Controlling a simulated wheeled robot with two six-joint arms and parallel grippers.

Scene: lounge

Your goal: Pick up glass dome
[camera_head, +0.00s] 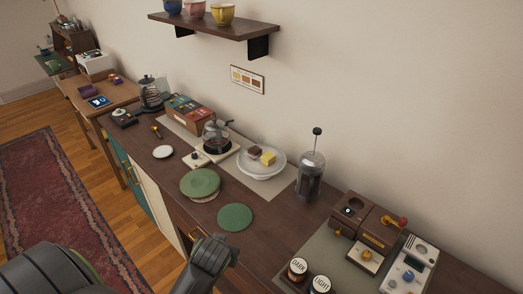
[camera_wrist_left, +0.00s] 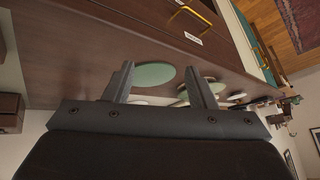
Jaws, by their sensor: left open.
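A white round dish (camera_head: 259,171) with a brown piece and a yellow piece of food stands at mid-counter. A faint pale outline rises over the food; I cannot tell for sure whether it is the glass dome. My left gripper (camera_head: 214,245) is at the counter's front edge, nearer than the dish and apart from it. In the left wrist view its two fingers (camera_wrist_left: 161,80) are spread with nothing between them. Beyond them are a green round mat (camera_wrist_left: 153,74) and, farther off, pale discs. My right gripper does not show.
The green mat (camera_head: 235,217) and a green stack (camera_head: 200,184) lie before the dish. A glass pot (camera_head: 215,137) stands left of it, a French press (camera_head: 310,176) right. Jars, a brown grinder (camera_head: 364,224) and a white device fill the right end. A shelf (camera_head: 215,27) hangs above.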

